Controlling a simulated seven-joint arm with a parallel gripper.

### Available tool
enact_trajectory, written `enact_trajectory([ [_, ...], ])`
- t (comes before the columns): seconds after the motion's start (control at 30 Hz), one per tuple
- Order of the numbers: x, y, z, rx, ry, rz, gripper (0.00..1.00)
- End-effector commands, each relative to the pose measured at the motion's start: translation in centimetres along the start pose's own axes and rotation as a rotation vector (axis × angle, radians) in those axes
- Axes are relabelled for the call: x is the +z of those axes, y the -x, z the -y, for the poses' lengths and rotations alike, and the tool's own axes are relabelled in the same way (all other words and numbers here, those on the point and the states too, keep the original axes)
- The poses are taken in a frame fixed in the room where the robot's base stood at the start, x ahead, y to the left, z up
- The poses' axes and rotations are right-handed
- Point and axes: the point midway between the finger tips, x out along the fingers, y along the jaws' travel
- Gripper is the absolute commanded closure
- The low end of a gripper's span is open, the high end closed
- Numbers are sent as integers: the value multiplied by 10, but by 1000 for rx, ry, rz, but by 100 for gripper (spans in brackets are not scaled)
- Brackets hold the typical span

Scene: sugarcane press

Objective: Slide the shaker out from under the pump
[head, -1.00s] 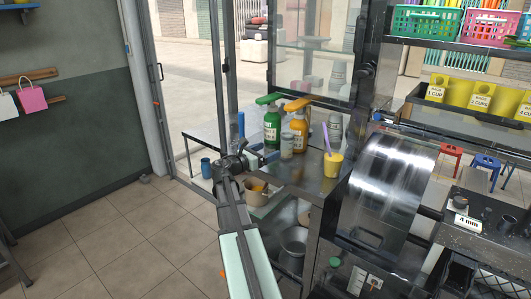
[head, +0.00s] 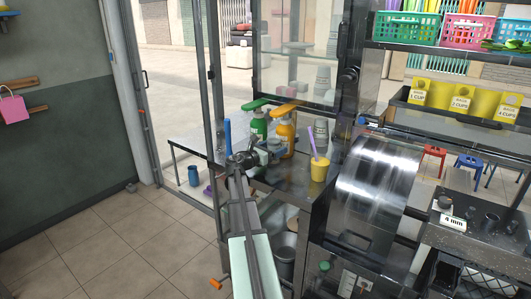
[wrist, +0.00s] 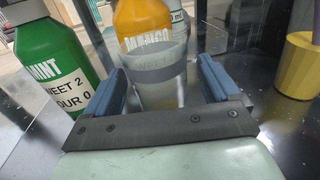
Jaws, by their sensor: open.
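The shaker is a translucent cup with a grey band (wrist: 158,68), standing upright on the dark metal counter. It stands in front of the orange MANGO pump bottle (wrist: 143,25), which also shows in the head view (head: 286,136). The orange pump head reaches forward above the shaker's place in the head view. My gripper (wrist: 163,82) is open, with one blue finger on each side of the shaker's near part. I cannot tell whether either finger touches it. In the head view my gripper (head: 260,155) partly hides the shaker.
A green MINT pump bottle (wrist: 52,55) stands close on the left. A yellow cup (wrist: 299,68) with a purple stick stands to the right, apart from my fingers. A large metal drum (head: 375,185) is further right. Glass panels stand behind the bottles.

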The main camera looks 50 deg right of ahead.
Motion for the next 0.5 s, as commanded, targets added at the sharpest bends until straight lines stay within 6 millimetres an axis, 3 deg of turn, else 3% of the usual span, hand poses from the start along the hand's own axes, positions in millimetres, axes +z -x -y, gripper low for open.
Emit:
enact_trajectory([
  [0.2, 0, -19, -1, -1, 0, 0, 11],
  [0.5, 0, -24, 0, 0, 0, 0, 11],
])
